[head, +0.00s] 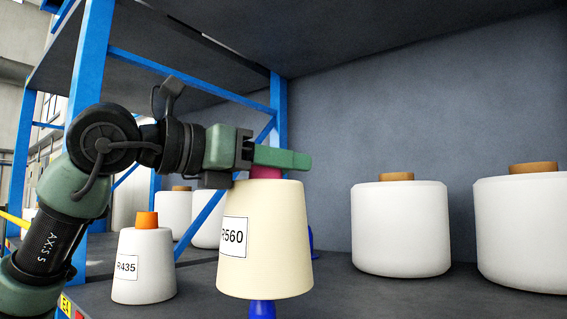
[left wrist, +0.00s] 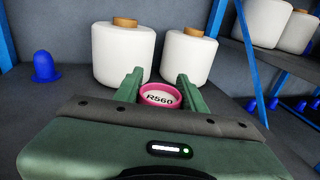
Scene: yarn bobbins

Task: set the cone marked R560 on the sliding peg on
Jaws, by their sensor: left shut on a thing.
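The cream cone marked R560 (head: 275,262) is upright, with a pink core top (head: 267,172). My left gripper (head: 285,158) is shut on that core top from above. In the left wrist view its two fingers (left wrist: 160,88) stand on either side of the pink ring (left wrist: 161,96), which also reads R560. A blue peg (head: 262,310) shows just under the cone's base; its upper part is hidden, and I cannot tell whether it is inside the cone. My right gripper is not in view.
A white cone marked R435 (head: 143,272) with an orange top stands close at the left. Large white bobbins (head: 400,230) stand at the right. Another blue peg (head: 311,238) is partly hidden behind the cone. A blue rack post (head: 90,85) rises behind my arm.

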